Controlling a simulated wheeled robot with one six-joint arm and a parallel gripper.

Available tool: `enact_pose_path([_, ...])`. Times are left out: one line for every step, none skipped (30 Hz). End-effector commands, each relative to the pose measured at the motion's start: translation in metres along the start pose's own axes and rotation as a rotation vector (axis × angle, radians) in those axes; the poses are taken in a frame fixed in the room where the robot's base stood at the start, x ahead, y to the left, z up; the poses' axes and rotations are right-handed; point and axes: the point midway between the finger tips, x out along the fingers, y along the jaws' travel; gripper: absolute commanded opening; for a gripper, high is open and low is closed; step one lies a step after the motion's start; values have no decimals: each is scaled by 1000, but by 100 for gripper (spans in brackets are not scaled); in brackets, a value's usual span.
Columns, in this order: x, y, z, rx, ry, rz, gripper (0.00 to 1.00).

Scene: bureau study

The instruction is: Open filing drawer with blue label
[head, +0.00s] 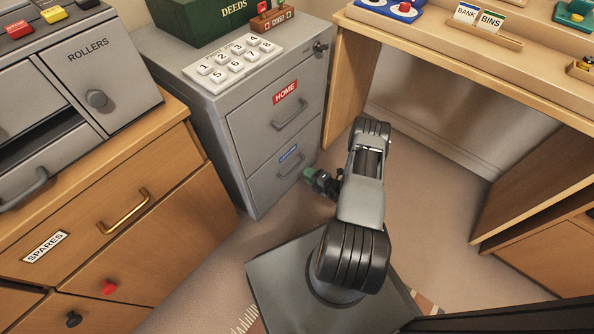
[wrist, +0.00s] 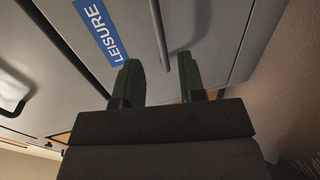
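The grey filing cabinet (head: 185,60) stands left of centre in the head view. Its upper drawer has a red HOME label (head: 285,92). Its lower drawer (head: 268,180) has a blue label (head: 288,153), which reads LEISURE in the wrist view (wrist: 98,28). Both drawers look closed. The lower drawer's handle (head: 291,167) shows as a grey bar in the wrist view (wrist: 160,38). My gripper (head: 311,176) is close in front of the lower drawer. In the wrist view its two green fingers (wrist: 162,75) are apart, with the handle's end just beyond the gap between them. Nothing is held.
A keypad (head: 235,62) and a green DEEDS box (head: 205,18) stand on the cabinet. A wooden chest with a SPARES drawer (head: 75,235) is at left. A wooden desk (head: 440,55) is at right. Bare floor (head: 440,190) lies right of my arm.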

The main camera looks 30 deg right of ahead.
Motion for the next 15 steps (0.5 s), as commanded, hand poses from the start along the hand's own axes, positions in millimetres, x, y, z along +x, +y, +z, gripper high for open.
enact_pose_path([12, -2, -1, -4, 6, 1, 37])
enact_pose_path([17, -2, -1, -4, 4, 1, 37])
enact_pose_path([24, -2, -1, -4, 5, 2, 37])
enact_pose_path([29, -2, 0, -4, 4, 2, 37])
enact_pose_path([34, -2, -1, -5, 5, 1, 37])
enact_pose_path([40, -2, -1, -4, 3, 1, 37])
enact_pose_path([44, -2, -1, -4, 4, 1, 37])
enact_pose_path([48, -1, -1, -4, 4, 1, 37])
enact_pose_path([53, -1, 0, -4, 3, 1, 37])
enact_pose_path([56, -1, 0, -4, 3, 1, 37])
enact_pose_path([59, -1, 0, -4, 3, 1, 37])
enact_pose_path([62, -1, 0, -4, 3, 1, 37])
enact_pose_path([64, -1, 0, -4, 2, 1, 37])
enact_pose_path([66, 0, 0, -3, 2, 1, 37])
enact_pose_path([68, 0, 0, -3, 2, 1, 37])
